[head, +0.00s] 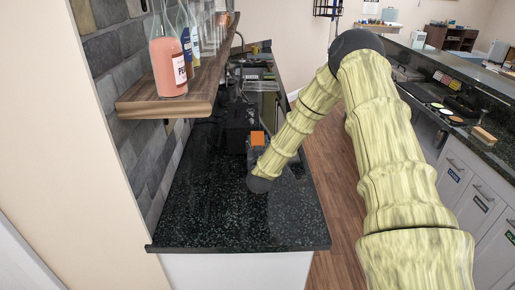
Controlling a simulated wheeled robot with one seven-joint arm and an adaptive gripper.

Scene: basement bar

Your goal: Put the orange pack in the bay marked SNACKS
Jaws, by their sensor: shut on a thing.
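The orange pack (257,138) is a small orange block in the head view, above the dark counter near its middle. My gripper (255,153) is a dark shape just below and in front of it, partly hidden by my own arm, and is shut on the pack. The fingertips are too small to make out. I cannot pick out a bay marked SNACKS.
A wooden shelf (170,98) with a pink bottle (168,62) and other bottles overhangs the counter's left side. Dark appliances (238,125) stand further back on the dark counter (220,225). The counter's near part is clear. Another counter (490,140) with small items runs along the right.

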